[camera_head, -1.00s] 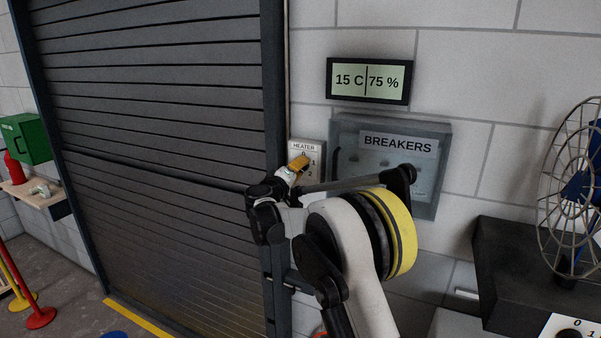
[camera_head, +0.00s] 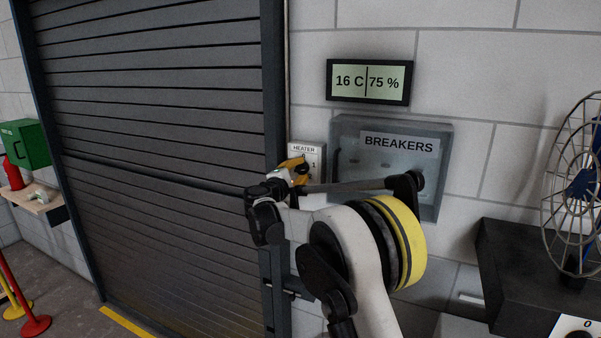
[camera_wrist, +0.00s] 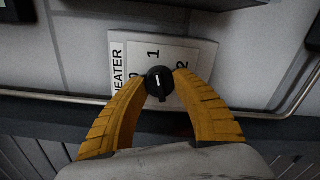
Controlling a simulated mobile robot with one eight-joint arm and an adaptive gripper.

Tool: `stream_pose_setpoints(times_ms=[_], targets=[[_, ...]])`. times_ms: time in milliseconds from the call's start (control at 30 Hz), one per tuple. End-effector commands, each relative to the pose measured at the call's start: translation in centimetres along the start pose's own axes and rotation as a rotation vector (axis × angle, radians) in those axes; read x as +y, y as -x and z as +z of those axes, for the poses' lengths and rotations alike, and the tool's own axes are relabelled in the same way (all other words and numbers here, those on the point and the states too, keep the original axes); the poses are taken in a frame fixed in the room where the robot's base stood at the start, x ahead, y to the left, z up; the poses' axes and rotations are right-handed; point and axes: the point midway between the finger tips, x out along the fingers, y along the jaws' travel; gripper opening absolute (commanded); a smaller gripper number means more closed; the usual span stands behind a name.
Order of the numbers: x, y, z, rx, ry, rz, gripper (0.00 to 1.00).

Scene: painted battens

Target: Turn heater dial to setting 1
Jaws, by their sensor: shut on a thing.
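The heater panel (camera_head: 316,150) is a white plate labelled HEATER on the wall between the shutter door and the breaker box. In the wrist view, the panel (camera_wrist: 190,50) carries the numbers 0, 1 and 2 around a round black dial (camera_wrist: 158,84). The white mark on the dial points roughly at 1. My gripper (camera_wrist: 161,79) has its yellow fingers shut on the dial, one on each side. In the head view, my gripper (camera_head: 303,167) is at the panel and hides the dial.
A display (camera_head: 369,82) above reads 16 C and 75 %. A grey breaker box (camera_head: 430,185) is close to the right of the panel. The dark shutter door (camera_head: 165,130) is at left. A fan (camera_head: 575,190) stands on a dark ledge (camera_head: 510,250) at right.

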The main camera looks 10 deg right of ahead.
Motion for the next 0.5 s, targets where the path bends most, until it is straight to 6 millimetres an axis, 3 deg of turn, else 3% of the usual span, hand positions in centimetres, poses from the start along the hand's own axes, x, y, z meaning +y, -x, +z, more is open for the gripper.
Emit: stream_pose_setpoints(times_ms=[500], targets=[[0.10, -0.03, 0.03, 0.000, 0.052, 0.001, 0.02]])
